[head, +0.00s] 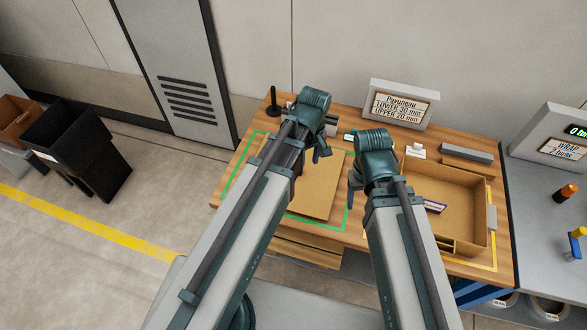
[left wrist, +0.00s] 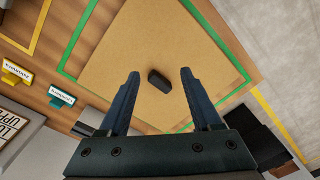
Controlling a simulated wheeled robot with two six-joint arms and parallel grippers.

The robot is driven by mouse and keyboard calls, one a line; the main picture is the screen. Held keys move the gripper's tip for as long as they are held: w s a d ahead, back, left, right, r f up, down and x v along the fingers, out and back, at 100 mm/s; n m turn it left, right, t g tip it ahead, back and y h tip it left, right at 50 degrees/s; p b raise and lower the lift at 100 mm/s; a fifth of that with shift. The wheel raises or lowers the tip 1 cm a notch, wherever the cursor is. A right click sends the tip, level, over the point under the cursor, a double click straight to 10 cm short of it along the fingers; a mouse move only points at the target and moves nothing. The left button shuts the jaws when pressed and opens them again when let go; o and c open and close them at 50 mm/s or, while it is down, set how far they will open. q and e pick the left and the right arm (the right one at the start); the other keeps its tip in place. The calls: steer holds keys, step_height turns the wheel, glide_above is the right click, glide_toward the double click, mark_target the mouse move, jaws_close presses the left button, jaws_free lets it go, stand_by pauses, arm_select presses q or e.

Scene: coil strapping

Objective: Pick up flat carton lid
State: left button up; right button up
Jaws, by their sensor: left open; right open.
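The flat carton lid (head: 316,190) is a brown board lying on the wooden table inside a green outline. My left arm covers part of it in the head view. In the left wrist view the lid (left wrist: 150,45) fills the middle, with a small dark block (left wrist: 159,80) on its face. My left gripper (left wrist: 159,72) is open above the lid, and the block shows between its two fingers. It also shows in the head view (head: 321,154). My right gripper (head: 354,182) is open between the lid and the open carton (head: 440,185), with its fingers partly hidden.
A sign (head: 402,105) stands at the table's back edge, and a grey bar (head: 466,153) lies at the back right. A dark upright post (head: 273,100) stands at the back left. A grey side bench (head: 540,200) adjoins the table on the right.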

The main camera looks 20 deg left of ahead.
arm_select(q)
steer(key=w+a+r+n+p, duration=0.2)
steer(key=w+a+n, duration=0.3)
steer(key=n, duration=0.4)
steer(key=shift+h, duration=0.3)
step_height(320, 180, down, 9)
steer(key=b, duration=0.9)
steer(key=shift+w+a+r, duration=0.1)
steer(key=shift+w+r, duration=0.05)
arm_select(e)
step_height(320, 180, down, 7)
steer(key=shift+r, duration=0.2)
steer(key=shift+f, duration=0.1)
arm_select(q)
step_height(320, 180, down, 5)
steer(key=b, duration=0.5)
steer(key=shift+b, duration=0.3)
arm_select(e)
step_height(320, 180, down, 5)
steer(key=shift+f, duration=0.1)
arm_select(q)
jaws_close()
